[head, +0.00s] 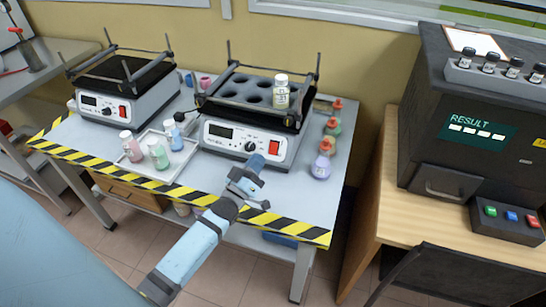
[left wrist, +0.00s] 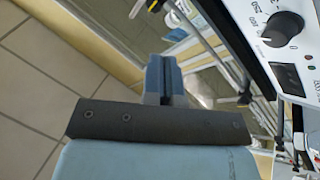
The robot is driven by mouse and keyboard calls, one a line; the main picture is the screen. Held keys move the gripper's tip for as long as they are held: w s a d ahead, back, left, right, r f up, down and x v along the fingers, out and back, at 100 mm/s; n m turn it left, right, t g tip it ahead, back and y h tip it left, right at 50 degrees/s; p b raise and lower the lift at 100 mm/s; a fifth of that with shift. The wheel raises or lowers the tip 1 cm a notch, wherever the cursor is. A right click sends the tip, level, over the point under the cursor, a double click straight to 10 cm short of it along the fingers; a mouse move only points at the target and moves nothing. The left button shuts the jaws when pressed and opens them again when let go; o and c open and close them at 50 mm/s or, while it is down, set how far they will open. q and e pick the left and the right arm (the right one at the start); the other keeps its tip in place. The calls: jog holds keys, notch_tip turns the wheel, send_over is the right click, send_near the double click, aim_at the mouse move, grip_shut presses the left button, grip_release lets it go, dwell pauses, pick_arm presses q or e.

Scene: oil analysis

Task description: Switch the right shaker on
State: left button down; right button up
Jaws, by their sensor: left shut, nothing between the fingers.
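The right shaker (head: 215,151) stands on the grey table, with a white front panel, a small display, a black knob (head: 251,146) and a red switch (head: 274,148). A vial (head: 281,92) with a white cap stands in its black rack. My left gripper (head: 256,163) is shut and empty, in front of the panel just below the knob and left of the red switch. I cannot tell whether it touches the panel. In the left wrist view the shut blue fingers (left wrist: 163,78) show, with the knob (left wrist: 283,28) and display (left wrist: 287,76) at the upper right. My right gripper is out of view.
The left shaker (head: 139,108) stands at the back left. A white tray (head: 178,166) with several bottles lies between the shakers' fronts. Several coloured flasks (head: 321,166) line the right shaker's right side. The table's front edge has yellow-black tape (head: 300,229). A dark analyser (head: 430,120) stands right.

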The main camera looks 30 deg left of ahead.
aim_at(273, 148)
pick_arm(q)
jog(key=shift+w+a+r, duration=0.1)
jog(key=shift+r, duration=0.05)
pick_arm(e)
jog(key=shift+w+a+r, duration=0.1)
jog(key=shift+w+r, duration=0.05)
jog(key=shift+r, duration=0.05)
pick_arm(q)
jog(key=shift+w, duration=0.1)
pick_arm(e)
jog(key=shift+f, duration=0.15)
pick_arm(q)
jog(key=w+a+f+b, duration=0.2)
jog(key=w+f+b, duration=0.1)
jog(key=w+b, duration=0.2)
jog(key=w, duration=0.2)
jog(key=shift+w, duration=0.4)
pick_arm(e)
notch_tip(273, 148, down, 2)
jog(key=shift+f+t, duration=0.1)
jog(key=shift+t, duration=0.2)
pick_arm(q)
jog(key=shift+f, duration=0.1)
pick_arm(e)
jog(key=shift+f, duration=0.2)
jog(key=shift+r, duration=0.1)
pick_arm(q)
jog(key=shift+b, duration=0.3)
dwell(0.5)
